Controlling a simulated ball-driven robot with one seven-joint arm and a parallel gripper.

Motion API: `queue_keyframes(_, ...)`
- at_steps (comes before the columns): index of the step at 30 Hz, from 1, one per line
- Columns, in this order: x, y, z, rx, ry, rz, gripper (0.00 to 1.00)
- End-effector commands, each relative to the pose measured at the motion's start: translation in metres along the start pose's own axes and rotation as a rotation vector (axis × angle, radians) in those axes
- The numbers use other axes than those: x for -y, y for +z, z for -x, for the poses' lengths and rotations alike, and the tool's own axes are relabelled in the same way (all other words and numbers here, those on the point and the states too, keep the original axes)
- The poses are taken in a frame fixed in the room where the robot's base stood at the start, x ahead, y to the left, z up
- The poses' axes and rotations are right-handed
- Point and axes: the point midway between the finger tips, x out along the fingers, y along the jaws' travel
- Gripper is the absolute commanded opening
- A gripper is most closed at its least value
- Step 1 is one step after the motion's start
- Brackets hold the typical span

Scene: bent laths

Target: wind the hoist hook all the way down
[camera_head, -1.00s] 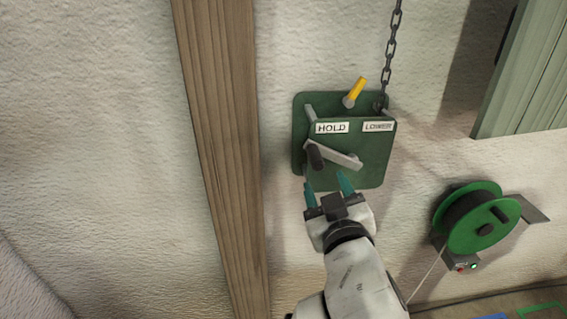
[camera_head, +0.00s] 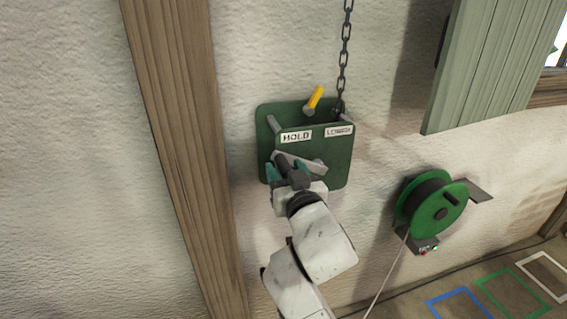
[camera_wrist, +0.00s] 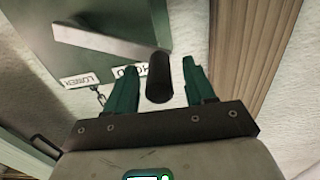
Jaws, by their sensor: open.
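The green hoist box (camera_head: 338,160) is fixed to the wall, with a HOLD label (camera_head: 296,137) and a LOWER label (camera_head: 339,131) on its front. A yellow lever (camera_head: 315,97) on top leans to the right. The chain (camera_head: 345,55) runs up from the box; the hook is not in view. The grey crank arm (camera_head: 312,164) ends at the left in a dark handle, which shows in the wrist view (camera_wrist: 159,77). My gripper (camera_head: 285,173) is open at the handle; its teal fingers stand on either side of it in the wrist view, with gaps showing.
A wooden post (camera_head: 178,150) stands close on the left. A green shutter (camera_head: 492,65) is at the upper right. A green cable reel (camera_head: 432,209) is on the wall at the lower right. Coloured rectangles, one of them blue (camera_head: 458,304), mark the surface below.

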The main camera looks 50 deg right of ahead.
Motion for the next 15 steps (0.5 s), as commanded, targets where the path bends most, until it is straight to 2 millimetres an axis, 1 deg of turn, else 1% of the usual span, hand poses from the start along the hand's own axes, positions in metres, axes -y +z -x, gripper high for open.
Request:
queue_keyframes(3, -0.001, -0.001, -0.011, -0.001, 0.001, 0.001, 0.54)
queue_keyframes(6, -0.001, -0.001, -0.016, -0.001, 0.001, 0.001, 0.54)
queue_keyframes(15, 0.0, 0.0, -0.017, 0.0, 0.0, 0.001, 0.53)
